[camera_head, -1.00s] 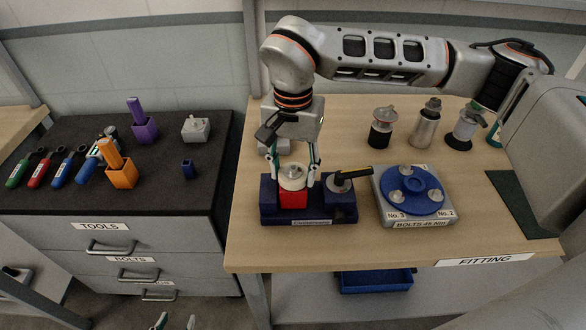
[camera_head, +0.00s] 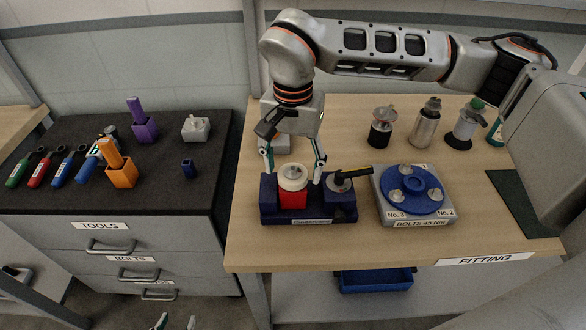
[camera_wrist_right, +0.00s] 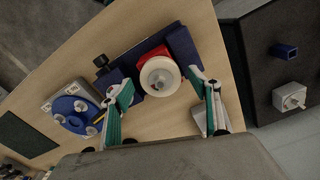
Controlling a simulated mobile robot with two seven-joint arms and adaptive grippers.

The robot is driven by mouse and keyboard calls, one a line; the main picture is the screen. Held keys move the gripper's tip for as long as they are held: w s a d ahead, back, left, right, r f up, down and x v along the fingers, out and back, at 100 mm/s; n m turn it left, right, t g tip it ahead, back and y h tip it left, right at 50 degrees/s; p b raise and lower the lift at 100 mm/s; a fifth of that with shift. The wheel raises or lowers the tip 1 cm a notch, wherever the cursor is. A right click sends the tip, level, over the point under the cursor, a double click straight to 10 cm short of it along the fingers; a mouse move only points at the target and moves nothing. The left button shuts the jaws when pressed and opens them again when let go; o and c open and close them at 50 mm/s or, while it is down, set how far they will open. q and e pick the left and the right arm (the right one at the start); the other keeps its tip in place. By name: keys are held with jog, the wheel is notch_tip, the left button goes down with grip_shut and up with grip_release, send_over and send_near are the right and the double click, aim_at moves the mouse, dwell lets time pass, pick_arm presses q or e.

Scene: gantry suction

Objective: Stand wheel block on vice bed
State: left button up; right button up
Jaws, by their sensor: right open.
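The wheel block, a red block (camera_head: 293,202) with a pale round wheel (camera_head: 293,178) on top, stands upright on the blue vice bed (camera_head: 310,220). It is near the left blue jaw. A gap shows between it and the right jaw, which carries a black handle. My right gripper (camera_head: 293,174) is open above the block, with one finger on each side and apart from it. The wrist view shows the wheel (camera_wrist_right: 160,76) between the spread fingers (camera_wrist_right: 158,88). Only the fingertips of my left gripper (camera_head: 174,322) show at the bottom edge, spread apart.
A grey bolt tray with a blue disc (camera_head: 412,192) stands close right of the vice. Several bottles (camera_head: 425,125) stand behind it. A small grey block (camera_head: 280,144) lies behind the vice. The dark tool cabinet (camera_head: 150,208) is on the left. The front table strip is clear.

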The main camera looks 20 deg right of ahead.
notch_tip(320, 180, up, 11)
dwell(0.3)
jog(key=shift+f, duration=0.1)
dwell(0.4)
